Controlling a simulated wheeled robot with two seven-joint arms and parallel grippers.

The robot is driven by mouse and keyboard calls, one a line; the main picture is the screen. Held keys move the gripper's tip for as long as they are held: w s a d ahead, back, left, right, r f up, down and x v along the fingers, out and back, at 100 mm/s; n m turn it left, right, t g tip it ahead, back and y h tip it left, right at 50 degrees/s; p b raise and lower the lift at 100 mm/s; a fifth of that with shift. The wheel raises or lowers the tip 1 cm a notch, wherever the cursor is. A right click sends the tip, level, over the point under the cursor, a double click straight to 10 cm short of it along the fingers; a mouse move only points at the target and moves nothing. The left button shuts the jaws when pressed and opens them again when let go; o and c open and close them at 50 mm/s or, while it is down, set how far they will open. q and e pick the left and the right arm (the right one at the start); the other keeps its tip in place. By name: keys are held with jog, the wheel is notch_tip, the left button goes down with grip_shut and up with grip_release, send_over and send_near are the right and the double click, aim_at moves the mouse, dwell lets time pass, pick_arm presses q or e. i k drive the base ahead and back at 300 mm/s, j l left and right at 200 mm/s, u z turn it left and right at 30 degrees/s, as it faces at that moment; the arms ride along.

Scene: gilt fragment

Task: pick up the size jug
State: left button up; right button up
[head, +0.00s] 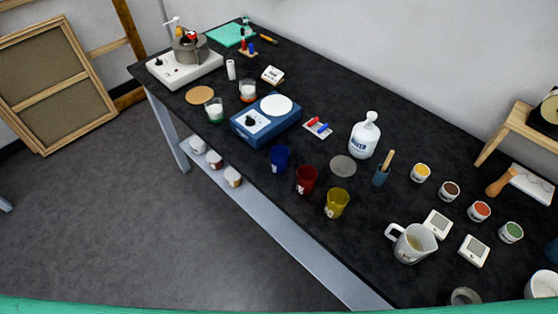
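A jug (414,243), which looks like the size jug, stands upright on the black bench (320,223) near its front edge, at the lower right of the head view. It is pale and translucent, with some amber-brown contents and a dark mark on its front. Its handle points to the left and a little up in the picture. Neither of my grippers is in view, and nothing is touching the jug.
Two small devices (437,224) (473,251) stand right of the jug. A yellow cup (337,203), blue brush pot (381,175) and white water bottle (365,136) stand to its left and behind. A grey metal container (465,297) is nearer. Small paint pots (480,211) stand behind.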

aim_at(402, 250)
jog(key=z, duration=1.4)
